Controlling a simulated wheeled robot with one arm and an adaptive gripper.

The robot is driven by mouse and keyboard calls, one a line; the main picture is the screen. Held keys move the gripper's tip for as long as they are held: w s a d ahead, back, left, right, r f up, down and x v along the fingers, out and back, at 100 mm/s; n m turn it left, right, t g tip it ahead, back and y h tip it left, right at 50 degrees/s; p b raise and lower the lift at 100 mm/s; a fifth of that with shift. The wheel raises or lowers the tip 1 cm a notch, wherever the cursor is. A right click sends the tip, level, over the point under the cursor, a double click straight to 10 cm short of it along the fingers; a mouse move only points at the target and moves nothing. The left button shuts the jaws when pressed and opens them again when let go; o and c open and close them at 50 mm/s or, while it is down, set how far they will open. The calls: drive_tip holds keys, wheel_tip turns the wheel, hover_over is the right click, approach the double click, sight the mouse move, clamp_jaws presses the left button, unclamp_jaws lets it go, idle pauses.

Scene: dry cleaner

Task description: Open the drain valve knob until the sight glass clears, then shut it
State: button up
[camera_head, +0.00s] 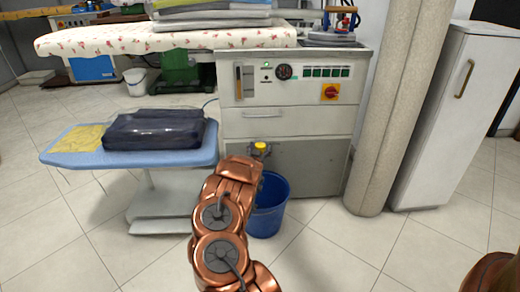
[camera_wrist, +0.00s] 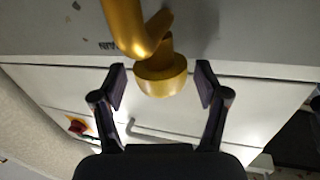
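The yellow drain valve knob (camera_head: 260,146) sits low on the front of the grey machine (camera_head: 310,167). In the wrist view the knob (camera_wrist: 162,80) hangs on a bent yellow pipe (camera_wrist: 124,28). My gripper (camera_wrist: 161,72) is open, with one dark finger on each side of the knob and a visible gap on both sides. In the head view my copper arm reaches up to just below the knob and hides its own fingers. A narrow upright sight glass (camera_head: 239,82) on the upper left panel looks brownish; its contents are too small to read.
A blue bucket (camera_head: 270,212) stands below the valve, partly behind my arm. A blue board (camera_head: 70,160) with a dark folded bundle (camera_head: 155,130) is to the left. A beige column (camera_head: 395,110) and white cabinet (camera_head: 446,120) stand to the right. Floor in front is clear.

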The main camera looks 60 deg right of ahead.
drive_tip(key=c, duration=1)
drive_tip(key=shift+o, duration=0.2)
drive_tip(key=shift+w+g, duration=0.1)
drive_tip(key=shift+g, duration=0.3)
drive_tip(key=shift+r+m+g+h, duration=0.15)
drive_tip(key=shift+m+g+h, duration=0.15)
drive_tip(key=shift+m, duration=0.1)
drive_tip(key=shift+d+m+g, duration=0.1)
drive_tip(key=shift+m+g, duration=0.5)
drive_tip(key=shift+g, duration=0.2)
drive_tip(key=shift+m+g+h, duration=0.3)
drive_tip(key=shift+g, duration=0.3)
drive_tip(key=shift+m+g, duration=0.3)
drive_tip(key=shift+g, duration=0.2)
